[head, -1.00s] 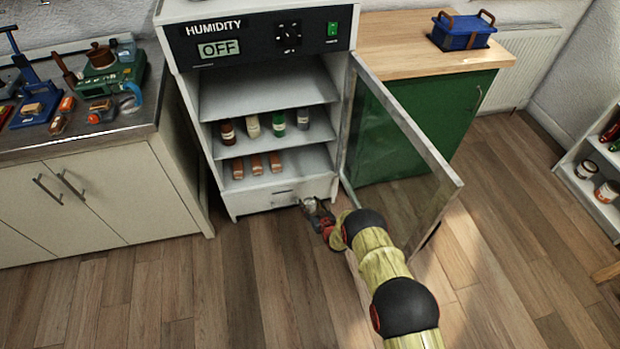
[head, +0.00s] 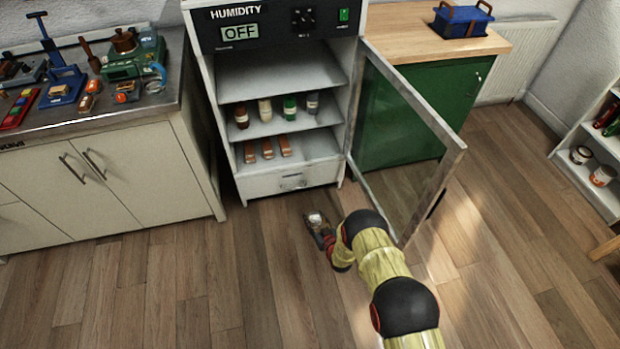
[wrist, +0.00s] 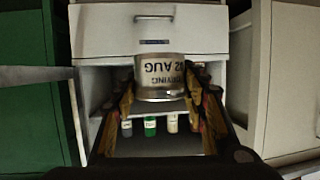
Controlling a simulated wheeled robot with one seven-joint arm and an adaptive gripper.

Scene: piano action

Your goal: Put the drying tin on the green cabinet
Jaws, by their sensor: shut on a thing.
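The drying tin (wrist: 160,75) is a silver tin whose printed label appears upside down in the wrist view. My gripper (wrist: 158,100) is shut on it, with one finger on each side. In the head view my gripper (head: 318,222) is low over the floor, in front of the humidity cabinet, and the tin (head: 315,218) is a small pale shape in it. The green cabinet (head: 415,110) stands right of the humidity cabinet, behind its open glass door. Its wooden top (head: 420,38) holds a blue box (head: 463,20) at the right.
The humidity cabinet (head: 290,180) has several bottles and bars on its shelves. Its open glass door (head: 405,150) juts out between my arm and the green cabinet. A workbench (head: 95,120) with tools is at left. A shelf with tins (head: 603,175) is at far right.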

